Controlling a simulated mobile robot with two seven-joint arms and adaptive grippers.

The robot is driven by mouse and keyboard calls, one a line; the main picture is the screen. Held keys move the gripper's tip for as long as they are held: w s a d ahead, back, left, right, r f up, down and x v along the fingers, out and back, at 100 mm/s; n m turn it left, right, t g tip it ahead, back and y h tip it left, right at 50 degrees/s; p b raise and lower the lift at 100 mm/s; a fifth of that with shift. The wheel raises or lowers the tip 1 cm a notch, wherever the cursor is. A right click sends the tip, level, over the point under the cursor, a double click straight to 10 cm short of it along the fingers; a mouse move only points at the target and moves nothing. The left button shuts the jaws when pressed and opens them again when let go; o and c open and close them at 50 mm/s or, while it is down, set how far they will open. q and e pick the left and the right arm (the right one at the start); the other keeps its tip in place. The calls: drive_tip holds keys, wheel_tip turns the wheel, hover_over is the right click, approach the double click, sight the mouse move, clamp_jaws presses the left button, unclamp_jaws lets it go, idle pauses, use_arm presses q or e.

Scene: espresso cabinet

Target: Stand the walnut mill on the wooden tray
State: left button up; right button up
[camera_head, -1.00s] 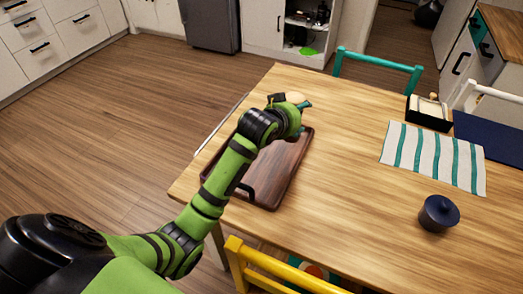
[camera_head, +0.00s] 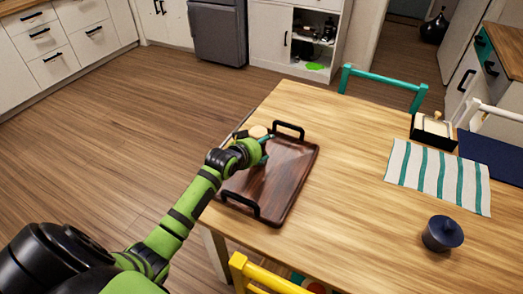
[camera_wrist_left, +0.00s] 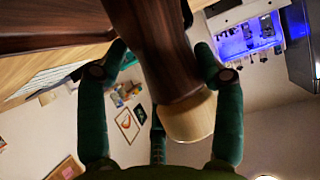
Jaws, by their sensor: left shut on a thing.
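The walnut mill has a dark brown body (camera_wrist_left: 155,45) and a pale wooden top (camera_wrist_left: 190,118). My left gripper (camera_wrist_left: 162,62) is shut on the mill, with green fingers on both sides of its body. In the head view my left gripper (camera_head: 263,152) is over the left part of the dark wooden tray (camera_head: 285,185). Only the mill's pale top (camera_head: 258,131) shows there, by the tray's far left edge. The mill's foot is hidden, so I cannot tell whether it touches the tray. My right gripper is not in view.
The tray has black handles at its far end (camera_head: 288,128) and near end (camera_head: 240,203). Its right part is bare.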

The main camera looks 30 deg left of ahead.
use_arm(q)
drive_tip(key=shift+f, duration=1.15)
drive_tip(key=o, duration=1.4)
drive_tip(key=shift+f, duration=0.15)
drive_tip(key=shift+o, duration=0.2)
drive_tip(key=shift+s+r, duration=0.1)
drive_tip(key=shift+r, duration=0.1)
drive_tip(key=v, duration=1.1)
drive_tip(key=shift+s+r, duration=0.2)
drive_tip(key=shift+s, duration=0.15)
